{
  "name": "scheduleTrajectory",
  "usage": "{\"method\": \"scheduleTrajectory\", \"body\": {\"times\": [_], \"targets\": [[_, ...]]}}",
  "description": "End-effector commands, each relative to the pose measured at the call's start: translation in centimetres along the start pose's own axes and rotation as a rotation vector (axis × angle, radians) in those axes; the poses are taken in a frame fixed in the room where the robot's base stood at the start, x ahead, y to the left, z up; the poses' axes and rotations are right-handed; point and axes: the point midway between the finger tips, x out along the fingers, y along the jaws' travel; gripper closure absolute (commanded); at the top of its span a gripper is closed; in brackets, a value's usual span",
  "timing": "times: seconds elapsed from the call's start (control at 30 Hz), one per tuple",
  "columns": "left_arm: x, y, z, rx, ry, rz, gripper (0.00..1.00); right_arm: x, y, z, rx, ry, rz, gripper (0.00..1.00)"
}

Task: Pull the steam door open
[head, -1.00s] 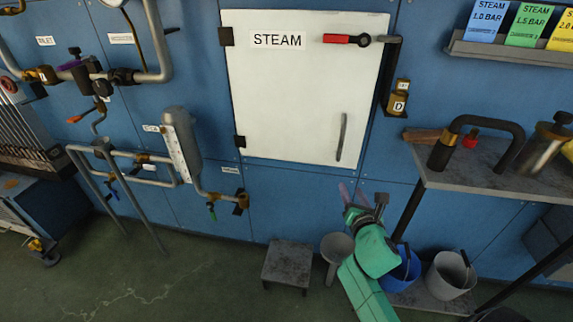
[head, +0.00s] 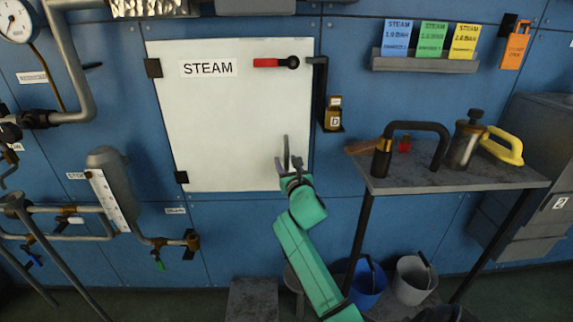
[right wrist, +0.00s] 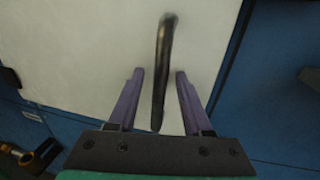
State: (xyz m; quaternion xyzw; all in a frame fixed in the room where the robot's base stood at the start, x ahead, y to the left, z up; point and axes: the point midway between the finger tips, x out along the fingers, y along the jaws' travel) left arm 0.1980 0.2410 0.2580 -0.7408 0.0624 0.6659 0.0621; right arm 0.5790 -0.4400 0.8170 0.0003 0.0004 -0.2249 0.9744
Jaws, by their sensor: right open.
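The white steam door (head: 230,120) is shut in the blue wall, with black hinges on its left side. A red-handled latch (head: 275,62) lies level at its upper right. A dark vertical pull handle (head: 286,152) is on its lower right; it also shows in the right wrist view (right wrist: 163,65). My right gripper (head: 290,162) is at the handle's lower part. In the right wrist view its purple fingers (right wrist: 158,72) are open, one on each side of the handle, with gaps on both sides. My left gripper is not in view.
A grey shelf (head: 440,178) with a flask (head: 465,140) and a black curved handle stands right of the door. Buckets (head: 412,280) stand below it. Pipes and a gauge are at left.

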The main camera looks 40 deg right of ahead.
Motion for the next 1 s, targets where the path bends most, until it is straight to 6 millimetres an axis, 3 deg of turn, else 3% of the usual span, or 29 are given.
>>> {"method": "scheduleTrajectory", "body": {"times": [0.17, 0.3, 1.0], "targets": [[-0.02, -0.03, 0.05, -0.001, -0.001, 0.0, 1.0, -0.01, -0.01, 0.02, 0.0, 0.0, 0.0, 0.5], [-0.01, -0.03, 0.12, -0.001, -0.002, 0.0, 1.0, -0.03, 0.0, 0.01, 0.001, 0.0, 0.0, 1.0], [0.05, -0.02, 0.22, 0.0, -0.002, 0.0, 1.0, -0.06, 0.02, -0.03, 0.001, 0.001, 0.0, 1.0]]}}
